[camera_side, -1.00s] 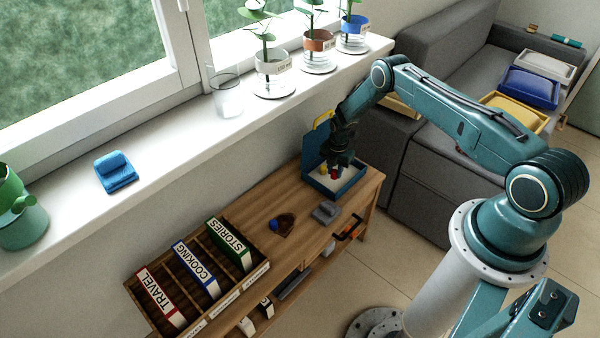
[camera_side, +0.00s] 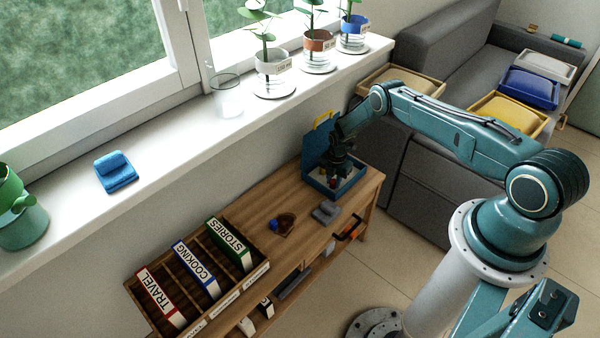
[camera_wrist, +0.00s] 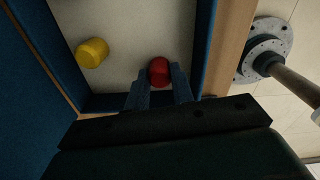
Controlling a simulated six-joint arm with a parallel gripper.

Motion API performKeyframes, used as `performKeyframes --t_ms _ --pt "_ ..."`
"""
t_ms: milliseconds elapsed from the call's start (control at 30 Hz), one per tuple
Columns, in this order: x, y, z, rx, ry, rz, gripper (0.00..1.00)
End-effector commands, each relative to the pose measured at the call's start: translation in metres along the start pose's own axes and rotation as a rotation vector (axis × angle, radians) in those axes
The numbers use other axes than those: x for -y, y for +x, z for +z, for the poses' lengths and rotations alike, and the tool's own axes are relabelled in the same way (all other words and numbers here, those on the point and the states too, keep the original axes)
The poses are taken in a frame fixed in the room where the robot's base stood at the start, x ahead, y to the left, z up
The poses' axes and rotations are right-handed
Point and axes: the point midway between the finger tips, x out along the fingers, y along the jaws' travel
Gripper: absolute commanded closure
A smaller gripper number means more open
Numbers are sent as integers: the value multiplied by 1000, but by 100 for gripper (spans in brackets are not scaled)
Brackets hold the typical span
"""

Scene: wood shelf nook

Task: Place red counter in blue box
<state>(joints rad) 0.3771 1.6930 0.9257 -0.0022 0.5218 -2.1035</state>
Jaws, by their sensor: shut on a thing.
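The red counter (camera_wrist: 159,71) is between my gripper's fingertips in the wrist view, over the pale floor of the blue box. My gripper (camera_wrist: 158,84) is shut on it. In the side view my gripper (camera_side: 334,178) points down into the open blue box (camera_side: 349,186), and the red counter (camera_side: 333,182) shows only as a small patch under the fingers. In the wrist view a blue box wall (camera_wrist: 205,45) runs along the right. A yellow counter (camera_wrist: 92,52) lies on the box floor to the left. I cannot tell whether the red counter touches the floor.
The box's raised blue lid (camera_side: 315,146) stands at its back left. A grey object (camera_side: 326,212) and a brown dish (camera_side: 285,224) with a blue piece sit on the wooden shelf unit (camera_side: 262,200). A file rack (camera_side: 190,270) stands at the left. The window sill (camera_side: 180,140) runs behind.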

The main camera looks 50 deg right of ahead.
Motion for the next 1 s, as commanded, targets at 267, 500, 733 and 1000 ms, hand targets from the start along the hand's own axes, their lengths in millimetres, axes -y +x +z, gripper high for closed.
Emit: performKeyframes --t_ms 267,500,733,1000 --pt "0 0 0 0 0 0 97" --pt "0 3 0 0 0 1 59" --pt "0 3 0 0 0 1 54" --pt "0 0 0 0 0 0 54"
